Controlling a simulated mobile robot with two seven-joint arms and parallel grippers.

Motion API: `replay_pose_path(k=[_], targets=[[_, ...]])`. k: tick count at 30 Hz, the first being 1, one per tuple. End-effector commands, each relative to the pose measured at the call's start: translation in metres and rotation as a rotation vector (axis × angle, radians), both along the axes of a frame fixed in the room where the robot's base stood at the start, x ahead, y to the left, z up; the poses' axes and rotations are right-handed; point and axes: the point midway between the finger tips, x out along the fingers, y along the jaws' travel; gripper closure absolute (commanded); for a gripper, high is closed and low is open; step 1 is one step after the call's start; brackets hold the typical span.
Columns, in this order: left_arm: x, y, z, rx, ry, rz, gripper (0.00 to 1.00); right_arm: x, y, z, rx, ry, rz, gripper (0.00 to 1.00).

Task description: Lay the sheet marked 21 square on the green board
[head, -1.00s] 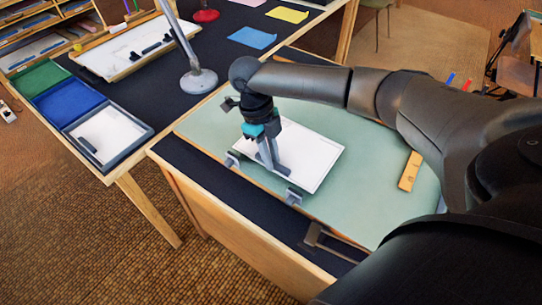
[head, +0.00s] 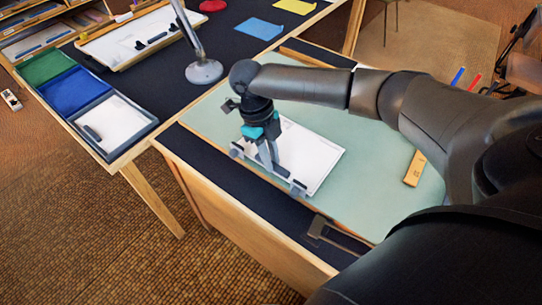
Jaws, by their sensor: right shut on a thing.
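The green board (head: 370,175) lies on the near table. A white sheet (head: 312,155) with a thin dark border lies on it, slightly askew in the picture; no number on it is readable. My right gripper (head: 268,158) comes down over the sheet's near-left part and is shut on it. The fingers hide part of that edge. Two small grey blocks, one at the left (head: 237,150) and one at the right (head: 297,187), stand at the board's near edge, close to the sheet's near edge. Whether the sheet touches them I cannot tell. My left gripper is not in view.
A yellow ruler-like piece (head: 415,168) lies on the board to the right. A grey bracket (head: 335,232) sits at the near table edge. A lamp base (head: 204,72) stands behind; a tray with a white sheet (head: 110,130) is at the left. The board between sheet and ruler is clear.

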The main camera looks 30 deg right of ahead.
Motion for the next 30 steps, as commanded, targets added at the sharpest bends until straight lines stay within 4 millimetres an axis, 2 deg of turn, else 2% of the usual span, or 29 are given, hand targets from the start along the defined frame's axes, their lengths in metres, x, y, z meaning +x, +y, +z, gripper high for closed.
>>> replay_pose_path(k=[19, 20, 28, 30], targets=[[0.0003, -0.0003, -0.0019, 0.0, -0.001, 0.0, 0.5, -0.0001, 0.0, -0.006, 0.0, 0.001, 0.0, 1.0], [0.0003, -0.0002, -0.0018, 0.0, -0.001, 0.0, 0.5, 0.0, 0.0, -0.0059, 0.0, 0.0, 0.0, 0.78], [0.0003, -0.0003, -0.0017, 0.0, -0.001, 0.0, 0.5, 0.0, 0.0, -0.0056, 0.0, 0.0, 0.0, 0.47], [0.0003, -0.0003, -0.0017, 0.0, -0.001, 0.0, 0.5, 0.0, 0.0, -0.0056, 0.0, 0.0, 0.0, 0.45]])
